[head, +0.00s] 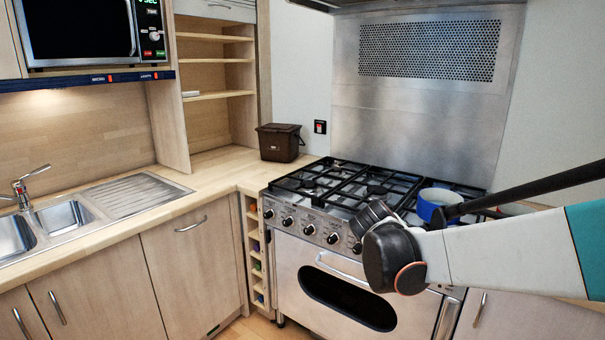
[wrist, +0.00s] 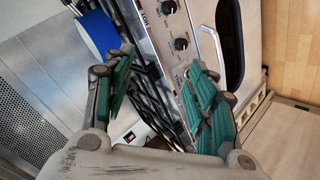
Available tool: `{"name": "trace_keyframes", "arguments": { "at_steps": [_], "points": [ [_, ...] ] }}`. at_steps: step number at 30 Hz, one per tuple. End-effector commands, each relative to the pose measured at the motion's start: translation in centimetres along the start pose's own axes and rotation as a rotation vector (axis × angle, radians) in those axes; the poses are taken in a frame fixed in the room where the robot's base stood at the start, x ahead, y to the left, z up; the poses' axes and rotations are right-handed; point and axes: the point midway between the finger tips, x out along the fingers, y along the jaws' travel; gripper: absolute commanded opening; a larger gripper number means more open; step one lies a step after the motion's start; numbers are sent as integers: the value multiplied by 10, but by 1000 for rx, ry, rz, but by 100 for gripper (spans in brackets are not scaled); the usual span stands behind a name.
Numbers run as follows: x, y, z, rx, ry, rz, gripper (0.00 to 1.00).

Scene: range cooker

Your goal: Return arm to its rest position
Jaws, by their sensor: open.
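My gripper shows in the wrist view (wrist: 160,95), its two green-padded fingers spread apart with nothing between them. It is over the front edge of the range cooker (wrist: 170,60), near the knobs. In the head view my white arm reaches in from the right, across the cooker's right front; the gripper's fingers are hidden there behind the dark wrist joint. A blue pot (head: 428,204), white inside, stands on the right part of the hob and is partly covered by my arm. The pot also shows at the upper left of the wrist view (wrist: 97,36), apart from the fingers.
The cooker (head: 345,292) has black grates and a row of front knobs. A brown bin (head: 279,142) stands on the counter (head: 215,174) to its left. A sink (head: 62,216) and microwave (head: 95,30) are further left. The counter between sink and cooker is clear.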

Motion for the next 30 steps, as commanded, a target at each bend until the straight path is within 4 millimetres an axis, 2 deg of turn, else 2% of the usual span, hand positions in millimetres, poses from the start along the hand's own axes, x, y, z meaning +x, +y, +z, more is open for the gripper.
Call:
{"name": "trace_keyframes", "arguments": {
  "at_steps": [1,3,11,21,27,30],
  "points": [
    [-15,4,13,24,-7,-25,52],
    [-32,7,28,58,-14,-62,52],
    [-94,4,88,188,-39,-197,52],
    [-166,-27,169,363,-60,-372,52],
    [-194,-52,206,453,-65,-459,52],
    [-202,-61,217,481,-65,-486,52]
  ]
}}
